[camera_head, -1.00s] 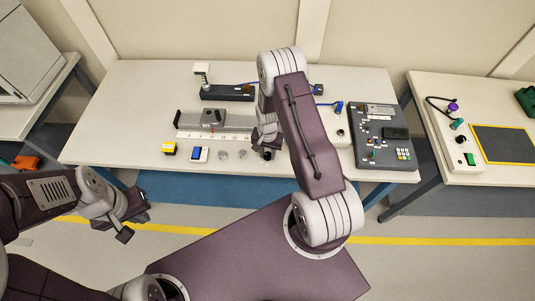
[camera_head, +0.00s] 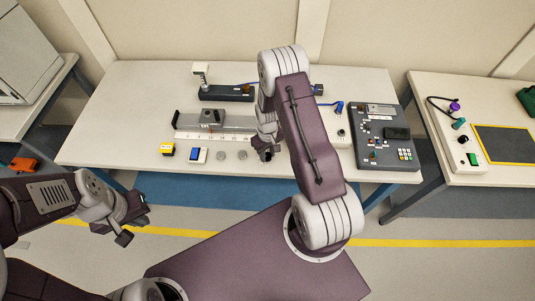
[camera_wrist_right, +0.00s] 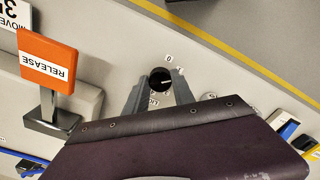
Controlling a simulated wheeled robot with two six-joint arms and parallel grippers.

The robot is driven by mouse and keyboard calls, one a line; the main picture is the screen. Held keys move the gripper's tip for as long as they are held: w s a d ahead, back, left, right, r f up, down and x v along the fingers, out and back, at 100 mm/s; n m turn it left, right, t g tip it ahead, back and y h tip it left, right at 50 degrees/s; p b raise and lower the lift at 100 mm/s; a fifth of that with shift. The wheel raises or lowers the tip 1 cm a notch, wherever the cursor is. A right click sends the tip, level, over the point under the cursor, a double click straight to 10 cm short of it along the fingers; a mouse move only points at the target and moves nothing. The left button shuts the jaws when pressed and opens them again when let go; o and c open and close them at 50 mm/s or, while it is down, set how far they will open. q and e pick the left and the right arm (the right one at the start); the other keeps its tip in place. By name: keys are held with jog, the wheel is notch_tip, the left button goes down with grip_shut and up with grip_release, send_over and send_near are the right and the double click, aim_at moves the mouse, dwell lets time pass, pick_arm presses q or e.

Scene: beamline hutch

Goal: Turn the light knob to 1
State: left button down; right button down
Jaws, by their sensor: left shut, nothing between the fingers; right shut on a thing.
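The light knob (camera_wrist_right: 160,80) is a small round black knob on a pale panel in the right wrist view. It has a light pointer line, and small marks, including a 0, are printed around it. My right gripper (camera_wrist_right: 157,87) has its two grey fingers on either side of the knob and is shut on it. In the head view my right gripper (camera_head: 264,152) is at the bench's front part, and the knob is largely hidden there. My left gripper (camera_head: 135,224) is shut and empty, off the bench's front edge at lower left.
On the bench (camera_head: 110,130) are a yellow block (camera_head: 167,149), a blue-faced device (camera_head: 198,155), a ruled rail (camera_head: 240,120) and a dark keypad panel (camera_head: 384,155). My right arm covers the middle.

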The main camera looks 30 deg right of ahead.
aim_at(267, 155)
jog(key=shift+w+n, duration=0.15)
jog(key=shift+n, duration=0.45)
jog(key=c, duration=1.1)
grip_release()
jog(key=shift+o, duration=0.2)
notch_tip(267, 155, up, 9)
jog(key=b, duration=0.1)
